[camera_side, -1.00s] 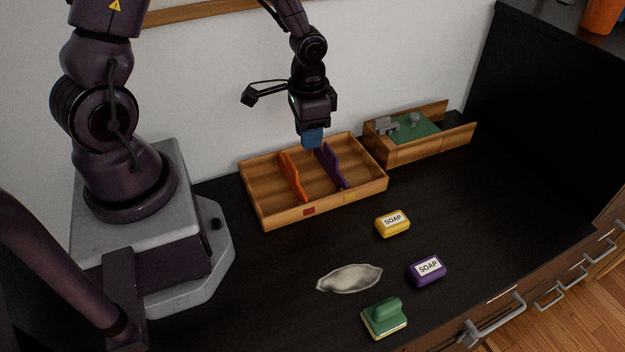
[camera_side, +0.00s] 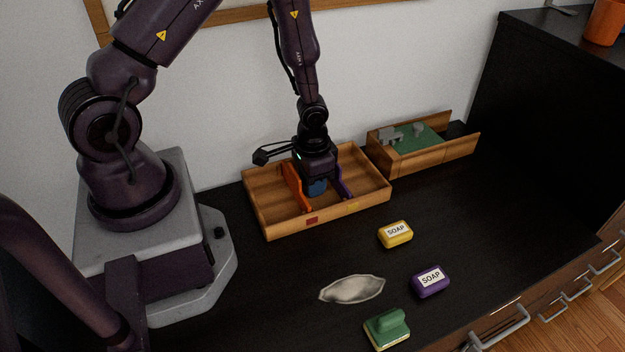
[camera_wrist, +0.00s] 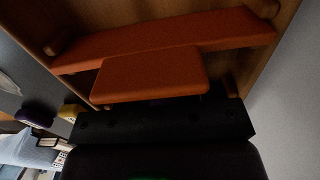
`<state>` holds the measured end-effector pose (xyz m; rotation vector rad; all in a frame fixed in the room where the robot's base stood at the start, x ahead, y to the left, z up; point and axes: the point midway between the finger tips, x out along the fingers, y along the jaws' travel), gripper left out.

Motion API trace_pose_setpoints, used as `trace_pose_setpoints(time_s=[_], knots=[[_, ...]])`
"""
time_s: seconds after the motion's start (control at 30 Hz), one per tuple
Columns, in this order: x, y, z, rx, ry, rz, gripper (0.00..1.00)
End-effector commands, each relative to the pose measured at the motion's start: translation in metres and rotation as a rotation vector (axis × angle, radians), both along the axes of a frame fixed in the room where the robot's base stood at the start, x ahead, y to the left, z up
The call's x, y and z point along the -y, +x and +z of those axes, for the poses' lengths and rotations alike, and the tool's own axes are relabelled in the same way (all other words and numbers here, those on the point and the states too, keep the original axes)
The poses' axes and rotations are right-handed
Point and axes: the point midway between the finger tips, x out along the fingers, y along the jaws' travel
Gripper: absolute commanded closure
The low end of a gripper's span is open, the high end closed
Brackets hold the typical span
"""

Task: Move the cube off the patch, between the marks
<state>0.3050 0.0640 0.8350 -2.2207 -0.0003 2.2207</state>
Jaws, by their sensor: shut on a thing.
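My gripper (camera_side: 316,178) points down into the wooden tray (camera_side: 273,226) and is shut on the blue cube (camera_side: 318,187). The cube is low between the orange divider (camera_side: 295,187) on the left and the purple divider (camera_side: 344,184) on the right. I cannot tell whether it touches the tray floor. In the wrist view the orange divider (camera_wrist: 150,75) runs across close to my dark gripper (camera_wrist: 155,122), and the cube is hidden. A pale oval patch (camera_side: 352,289) lies on the desk in front.
A second wooden box (camera_side: 425,160) with a green bed and grey pieces stands to the right of the tray. The desk's right part is clear.

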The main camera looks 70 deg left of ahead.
Motion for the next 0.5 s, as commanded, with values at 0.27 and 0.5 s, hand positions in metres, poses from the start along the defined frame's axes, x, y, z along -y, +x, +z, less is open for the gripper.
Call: trace_pose_setpoints(time_s=[0.27,0.5], knots=[[0.0003,0.0000,-0.0030,0.000,-0.001,0.000,0.97],[0.0002,0.0002,-0.0022,0.000,-0.001,0.000,0.46]])
